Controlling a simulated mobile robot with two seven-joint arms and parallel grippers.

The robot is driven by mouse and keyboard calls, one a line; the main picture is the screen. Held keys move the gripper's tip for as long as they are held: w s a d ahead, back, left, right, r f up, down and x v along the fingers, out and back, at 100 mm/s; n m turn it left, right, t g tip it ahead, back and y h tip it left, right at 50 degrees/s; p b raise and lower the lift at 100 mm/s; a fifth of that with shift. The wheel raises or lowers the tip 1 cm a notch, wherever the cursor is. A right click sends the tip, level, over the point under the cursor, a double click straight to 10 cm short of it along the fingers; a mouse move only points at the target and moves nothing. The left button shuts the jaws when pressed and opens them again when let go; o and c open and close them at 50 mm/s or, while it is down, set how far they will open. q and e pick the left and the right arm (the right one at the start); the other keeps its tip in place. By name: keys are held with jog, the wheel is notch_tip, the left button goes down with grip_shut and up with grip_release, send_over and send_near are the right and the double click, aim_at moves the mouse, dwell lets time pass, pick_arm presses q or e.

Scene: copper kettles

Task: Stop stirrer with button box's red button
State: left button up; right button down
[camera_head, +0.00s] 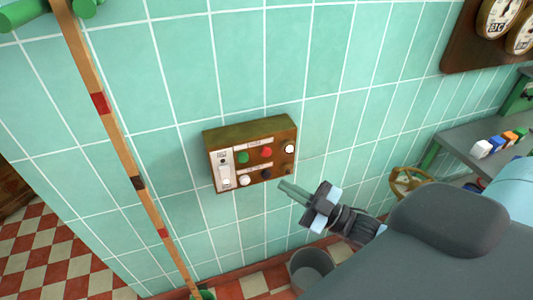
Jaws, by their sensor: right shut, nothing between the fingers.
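The button box (252,153) is a brown, worn box on the green tiled wall, near the middle of the head view. Its red button (266,152) is in the upper row, right of a green button (243,158). My left gripper is out of view. The stirrer cannot be made out.
A wooden pole (124,150) with red bands stands left of the box. A grey bucket (311,268) is on the floor below. A grey bench (480,142) with small coloured blocks is at right, with a wicker basket (408,181) near it. Gauges (497,18) hang upper right.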

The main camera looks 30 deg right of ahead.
aim_at(266, 152)
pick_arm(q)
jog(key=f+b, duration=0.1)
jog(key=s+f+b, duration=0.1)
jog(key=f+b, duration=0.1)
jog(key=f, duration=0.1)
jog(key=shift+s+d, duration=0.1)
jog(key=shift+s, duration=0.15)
pick_arm(e)
jog(key=w+d, duration=0.2)
jog(key=w, duration=0.6)
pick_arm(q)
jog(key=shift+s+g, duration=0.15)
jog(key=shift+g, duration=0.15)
pick_arm(e)
jog(key=shift+w, duration=0.1)
dwell(0.9)
jog(key=shift+w, duration=0.15)
pick_arm(q)
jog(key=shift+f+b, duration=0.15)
jog(key=shift+b, duration=0.15)
pick_arm(e)
jog(key=shift+w+d, duration=0.1)
jog(key=shift+w, duration=0.15)
